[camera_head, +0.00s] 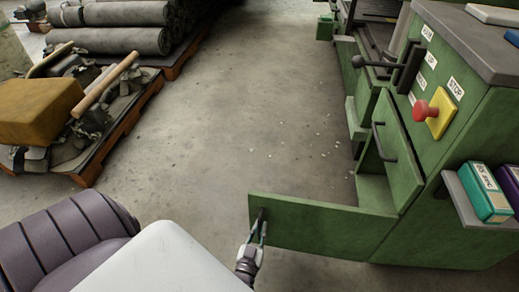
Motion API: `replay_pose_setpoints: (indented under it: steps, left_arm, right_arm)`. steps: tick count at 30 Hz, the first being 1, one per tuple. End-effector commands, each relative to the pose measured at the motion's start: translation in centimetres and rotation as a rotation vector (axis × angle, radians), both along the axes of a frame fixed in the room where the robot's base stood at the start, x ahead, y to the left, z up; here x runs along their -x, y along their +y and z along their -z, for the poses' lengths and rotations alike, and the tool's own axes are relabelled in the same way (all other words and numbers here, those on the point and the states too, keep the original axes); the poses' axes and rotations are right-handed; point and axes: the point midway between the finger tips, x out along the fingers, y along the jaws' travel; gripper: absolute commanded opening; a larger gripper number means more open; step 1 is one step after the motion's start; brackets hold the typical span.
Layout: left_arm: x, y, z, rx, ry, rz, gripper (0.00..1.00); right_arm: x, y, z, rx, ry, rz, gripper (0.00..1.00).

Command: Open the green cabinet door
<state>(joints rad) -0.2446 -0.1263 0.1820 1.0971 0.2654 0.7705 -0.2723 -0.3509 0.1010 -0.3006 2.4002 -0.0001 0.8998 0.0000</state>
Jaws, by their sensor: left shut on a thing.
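The green cabinet (435,225) stands at the right. A green door panel (320,228) at its lower front stands out to the left, swung away from the cabinet body. An opening (374,190) shows behind the panel. My left gripper (260,222) is at the panel's far left end, shut on what looks like a small dark handle there; the fingers partly hide it. A second green panel (398,155) with a dark bar handle (381,143) is above the opening. My right gripper is not in view.
A red stop button (422,109) on a yellow plate, a black lever (373,64) and a shelf with boxes (485,195) stick out from the cabinet. Pallets (115,140) with rolls and scraps stand at the left. The concrete floor (235,120) between is clear.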

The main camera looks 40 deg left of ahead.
Motion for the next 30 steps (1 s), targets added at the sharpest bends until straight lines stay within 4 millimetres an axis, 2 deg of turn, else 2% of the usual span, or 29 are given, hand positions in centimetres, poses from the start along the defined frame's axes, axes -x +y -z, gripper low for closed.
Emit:
replay_pose_setpoints:
  steps: [5, 6, 10, 21, 26, 30]
  left_arm:
    - [0.0, 0.1, -0.1, -0.002, -0.002, -0.002, 0.0]
    - [0.0, 0.1, -0.1, -0.002, -0.002, -0.002, 0.18]
    - [0.0, 0.1, 0.0, -0.001, -0.001, -0.001, 0.39]
    - [0.4, -0.2, 0.1, 0.001, 0.002, 0.0, 0.39]
    - [2.2, -0.9, 0.1, 0.002, 0.004, 0.0, 0.39]
    - [4.6, -2.0, 0.4, 0.005, 0.012, 0.001, 0.39]
  right_arm:
    - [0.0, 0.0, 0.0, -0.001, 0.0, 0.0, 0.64]
    - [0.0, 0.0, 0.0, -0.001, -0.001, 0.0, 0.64]
    - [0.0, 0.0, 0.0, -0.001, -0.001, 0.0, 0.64]
    - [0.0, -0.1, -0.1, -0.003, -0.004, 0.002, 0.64]
    - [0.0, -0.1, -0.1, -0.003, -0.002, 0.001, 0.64]
    - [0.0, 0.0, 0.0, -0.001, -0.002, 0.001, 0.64]
